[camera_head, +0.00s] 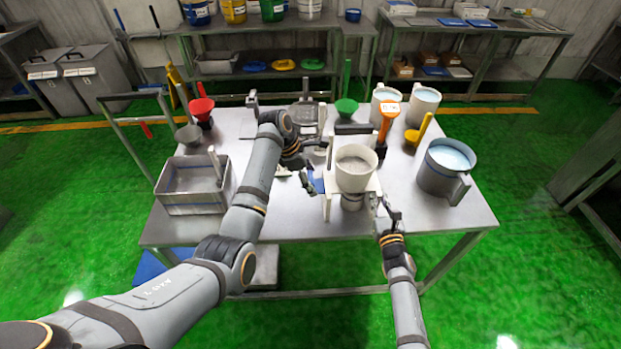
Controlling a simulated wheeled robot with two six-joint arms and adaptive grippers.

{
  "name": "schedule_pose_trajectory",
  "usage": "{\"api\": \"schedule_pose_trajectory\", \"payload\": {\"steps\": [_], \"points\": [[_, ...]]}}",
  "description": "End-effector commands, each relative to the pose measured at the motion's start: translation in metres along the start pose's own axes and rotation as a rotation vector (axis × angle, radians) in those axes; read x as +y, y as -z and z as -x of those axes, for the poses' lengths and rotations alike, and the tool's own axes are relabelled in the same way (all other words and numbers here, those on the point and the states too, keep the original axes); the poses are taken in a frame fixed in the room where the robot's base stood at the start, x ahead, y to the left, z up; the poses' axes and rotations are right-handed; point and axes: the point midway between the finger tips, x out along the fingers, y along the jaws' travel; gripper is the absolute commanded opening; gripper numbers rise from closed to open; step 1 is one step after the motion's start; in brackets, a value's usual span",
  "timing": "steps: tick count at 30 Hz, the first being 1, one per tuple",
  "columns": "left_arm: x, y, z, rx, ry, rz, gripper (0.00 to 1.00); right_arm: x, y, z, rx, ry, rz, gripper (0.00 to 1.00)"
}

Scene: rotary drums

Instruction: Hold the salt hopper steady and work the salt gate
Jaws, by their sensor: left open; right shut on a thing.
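The salt hopper (355,182) is a cream round tub filled with grey-white grains. It stands upright in a pale stand (328,205) near the table's front edge. My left gripper (312,187) is open just left of the hopper and its stand, with a gap to the tub. My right gripper (384,207) is at the stand's lower right and shut on a small part there, which looks like the salt gate's handle. The gate itself is mostly hidden under the hopper. A grey round outlet or cup (352,202) shows beneath the hopper.
A grey bin (190,207) with a scoop stands at the table's left. A grey jug (447,170) with bluish contents stands at the right. The table's front-left area is partly clear.

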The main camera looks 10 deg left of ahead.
Motion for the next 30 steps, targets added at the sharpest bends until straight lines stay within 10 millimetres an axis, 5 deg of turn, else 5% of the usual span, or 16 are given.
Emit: {"api": "schedule_pose_trajectory", "payload": {"steps": [4,21,30], "points": [[0.0,0.0,-0.001,0.0,0.001,0.0,0.77,0.0,0.01,0.003,0.02,0.003,0.0,0.0],[-0.001,0.0,-0.001,0.0,0.004,0.0,0.0,0.0,0.01,0.003,0.02,0.003,0.0,0.0],[-0.001,0.027,0.009,0.003,0.005,0.002,0.0,0.0,0.009,0.003,0.02,0.003,0.0,0.0]]}}
